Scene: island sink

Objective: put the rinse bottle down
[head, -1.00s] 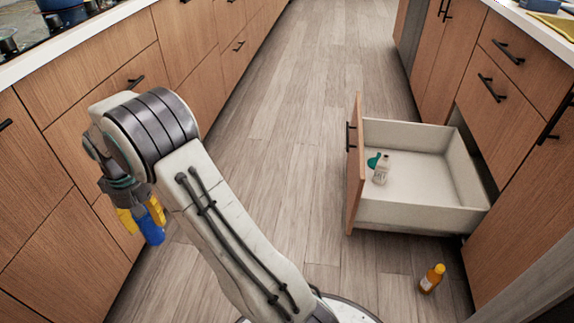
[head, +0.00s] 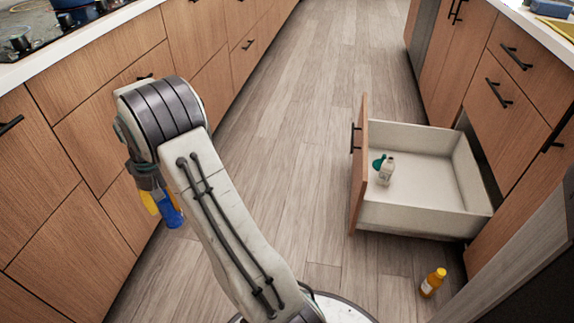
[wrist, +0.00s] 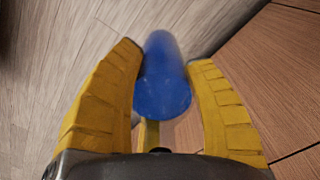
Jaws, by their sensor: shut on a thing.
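A blue bottle (head: 171,212), the only thing I hold, hangs below my gripper (head: 158,202) near the left cabinets. The wrist view shows the blue bottle (wrist: 164,80) between the two yellow fingers of my gripper (wrist: 166,75). The fingers are shut on it, and it is above the wooden floor. My wrist and arm hide its upper part in the head view. I cannot read any label on it.
An open drawer (head: 415,212) sticks out from the right cabinets, holding a small white bottle (head: 386,171) and a teal thing (head: 378,163). An orange bottle (head: 432,283) stands on the floor before it. The middle floor (head: 300,120) is clear.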

